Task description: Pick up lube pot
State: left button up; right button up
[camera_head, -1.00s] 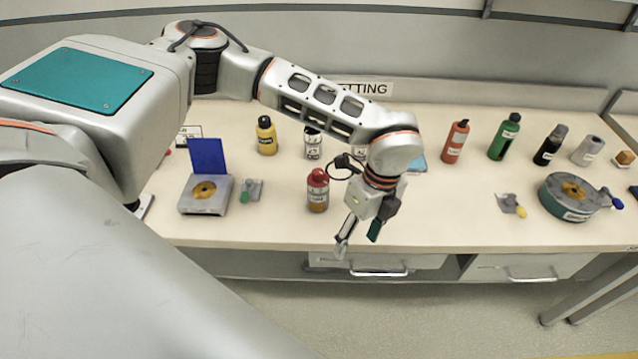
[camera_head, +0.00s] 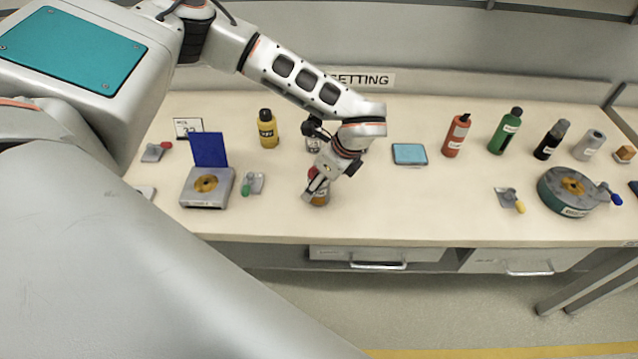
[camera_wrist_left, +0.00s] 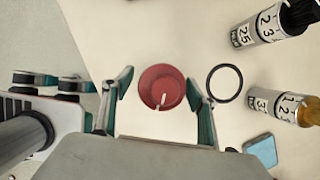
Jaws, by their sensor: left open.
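The lube pot (camera_head: 320,200) is an amber pot with a red cap, standing upright on the bench near its front edge. In the left wrist view, its round red cap (camera_wrist_left: 160,88) lies between the two fingers, with a gap on both sides. My left gripper (camera_head: 316,188) is open, pointing down around or just above the pot, and partly hides it in the head view. In the left wrist view, the fingers of this gripper (camera_wrist_left: 161,86) stand apart around the cap. How far down they reach is hard to tell. My right gripper is not in view.
Two numbered jars (camera_wrist_left: 262,27) (camera_wrist_left: 280,106) and a black ring (camera_wrist_left: 225,83) are close beside the pot. A grey box with a blue lid (camera_head: 207,187) stands left. A blue pad (camera_head: 410,154) and a red bottle (camera_head: 456,136) stand right.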

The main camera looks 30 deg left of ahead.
pick_arm(q)
jog(key=shift+a+f, duration=0.1)
jog(key=shift+f, duration=0.15)
jog(key=c, duration=1.3)
jog(key=shift+r, duration=0.15)
